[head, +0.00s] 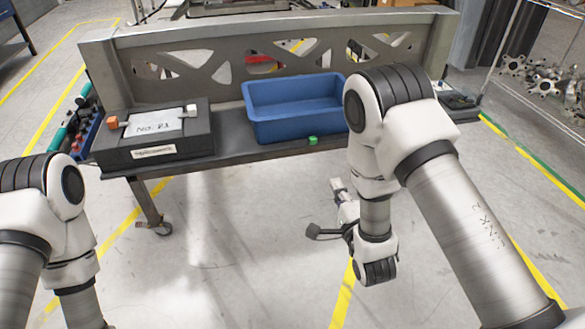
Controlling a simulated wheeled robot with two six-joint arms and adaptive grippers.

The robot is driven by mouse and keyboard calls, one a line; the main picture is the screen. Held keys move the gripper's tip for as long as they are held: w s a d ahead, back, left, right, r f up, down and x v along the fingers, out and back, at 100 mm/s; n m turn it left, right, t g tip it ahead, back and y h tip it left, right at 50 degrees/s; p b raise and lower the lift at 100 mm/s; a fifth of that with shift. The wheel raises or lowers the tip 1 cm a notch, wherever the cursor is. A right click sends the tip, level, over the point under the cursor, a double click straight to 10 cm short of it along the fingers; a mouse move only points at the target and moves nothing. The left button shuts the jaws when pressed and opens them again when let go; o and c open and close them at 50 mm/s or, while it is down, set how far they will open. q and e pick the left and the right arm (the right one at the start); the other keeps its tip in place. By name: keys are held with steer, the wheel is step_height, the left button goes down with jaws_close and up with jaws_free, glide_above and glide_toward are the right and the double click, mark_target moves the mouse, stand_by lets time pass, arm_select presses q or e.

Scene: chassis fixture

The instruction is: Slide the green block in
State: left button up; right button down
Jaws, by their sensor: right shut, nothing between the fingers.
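A small green block (313,141) rests at the front edge of the dark bench, just in front of the blue bin. A dark fixture box (180,146) stands on the bench's left part. A light plate marked "NO. 21" (150,125) lies on its top, with an orange block (112,122) at its left and a small white block (191,109) at its right. My right gripper (337,187) is shut and empty, low in front of the bench, below the green block and apart from it. My left gripper is out of view; only its arm shows at lower left.
The blue bin (290,112) stands mid-bench; its inner floor looks empty where visible. A tall metal panel with cutouts (180,50) rises along the bench's back. My right arm hides the bench's right part. The floor in front is mostly clear.

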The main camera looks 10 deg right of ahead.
glide_toward(314, 142)
steer(key=w, duration=0.7)
steer(key=shift+w+f, duration=0.1)
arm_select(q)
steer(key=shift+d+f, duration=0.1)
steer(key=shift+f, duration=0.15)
arm_select(e)
steer(key=shift+a, duration=0.1)
